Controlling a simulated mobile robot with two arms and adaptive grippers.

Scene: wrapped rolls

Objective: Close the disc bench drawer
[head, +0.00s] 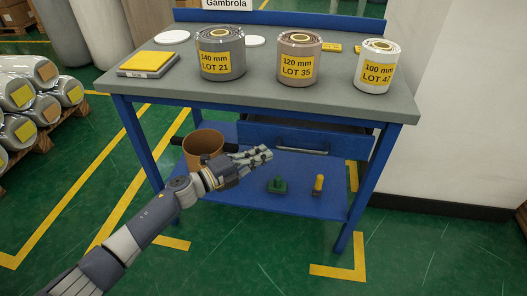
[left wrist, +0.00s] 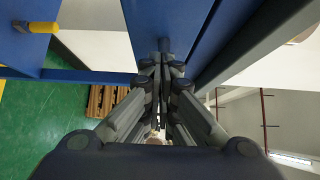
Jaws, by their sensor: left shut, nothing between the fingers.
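The disc bench (head: 255,87) has a grey top and blue frame. Its blue drawer front (head: 258,134) with a metal handle (head: 303,144) sits under the top in the head view. A dark gap shows above and beside the front, so the drawer looks somewhat open. My left gripper (head: 266,153) is shut and empty, just below and left of the handle in the picture. In the left wrist view the gripper's shut fingers (left wrist: 163,60) point at a blue panel (left wrist: 177,25); I cannot tell if they touch it. My right gripper is not in view.
Wrapped rolls (head: 220,58) and a yellow-topped block (head: 150,63) stand on the bench top. A brown tub (head: 203,143), a green item (head: 278,186) and a yellow-topped item (head: 318,184) are on the lower shelf. Palletised rolls (head: 20,98) lie at left.

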